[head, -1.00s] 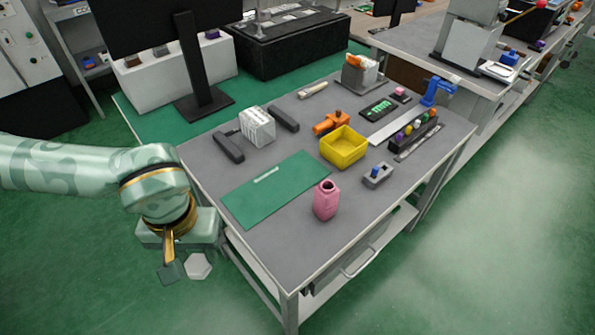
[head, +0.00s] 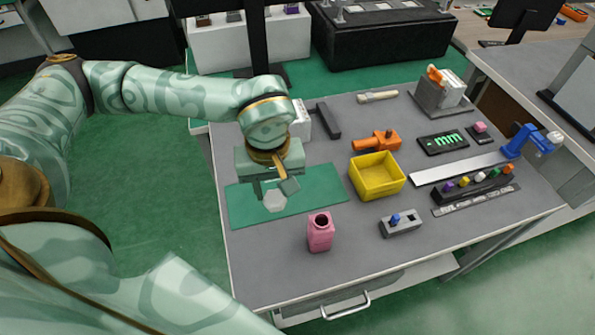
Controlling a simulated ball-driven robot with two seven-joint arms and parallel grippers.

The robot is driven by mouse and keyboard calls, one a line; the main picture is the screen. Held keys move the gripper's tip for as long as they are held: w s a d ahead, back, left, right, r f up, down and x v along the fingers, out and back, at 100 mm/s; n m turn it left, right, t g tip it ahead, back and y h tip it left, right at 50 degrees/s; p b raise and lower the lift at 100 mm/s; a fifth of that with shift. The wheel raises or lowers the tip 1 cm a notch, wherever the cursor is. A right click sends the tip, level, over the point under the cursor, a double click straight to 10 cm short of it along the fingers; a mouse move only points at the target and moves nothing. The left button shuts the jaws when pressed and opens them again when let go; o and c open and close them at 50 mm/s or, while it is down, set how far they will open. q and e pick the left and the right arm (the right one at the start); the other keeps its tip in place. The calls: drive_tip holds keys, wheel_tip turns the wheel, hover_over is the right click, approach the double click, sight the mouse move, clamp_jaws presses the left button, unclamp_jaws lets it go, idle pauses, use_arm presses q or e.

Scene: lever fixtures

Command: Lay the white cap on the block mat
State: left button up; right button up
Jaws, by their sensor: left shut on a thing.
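The white cap (head: 274,202) is a pale six-sided piece. My left gripper (head: 276,188) is shut on it, with the fingers pointing down. The block mat (head: 325,183) is a flat green rectangle on the grey table. The cap and the gripper show in front of the mat's middle; I cannot tell how much gap is left between the cap and the mat. The gripper and arm hide part of the mat's back edge. My right gripper is out of view.
A white box (head: 300,120) and a dark bar (head: 328,120) lie behind the mat.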

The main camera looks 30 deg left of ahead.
use_arm(q)
drive_tip(key=shift+w+n, duration=0.3)
drive_tip(key=shift+s, duration=0.1)
drive_tip(key=shift+w+a+f, duration=0.1)
drive_tip(key=shift+w+f, duration=0.1)
drive_tip(key=shift+w, duration=0.05)
drive_tip(key=w+f+b, duration=0.3)
drive_tip(key=w+f, duration=0.1)
drive_tip(key=w, duration=0.4)
drive_tip(key=b, duration=0.3)
hover_over(307, 184)
drive_tip(key=f, duration=0.4)
drive_tip(key=shift+s+f, duration=0.35)
drive_tip(key=shift+f, duration=0.05)
drive_tip(key=shift+w+f, duration=0.2)
drive_tip(key=shift+f, duration=0.05)
drive_tip(key=f+b, duration=0.1)
drive_tip(key=f, duration=0.1)
drive_tip(key=f+b, duration=0.1)
drive_tip(key=shift+w+f, duration=0.2)
drive_tip(key=shift+f, duration=0.2)
drive_tip(key=shift+r, duration=0.2)
drive_tip(key=shift+f, duration=0.1)
drive_tip(key=o, duration=1.1)
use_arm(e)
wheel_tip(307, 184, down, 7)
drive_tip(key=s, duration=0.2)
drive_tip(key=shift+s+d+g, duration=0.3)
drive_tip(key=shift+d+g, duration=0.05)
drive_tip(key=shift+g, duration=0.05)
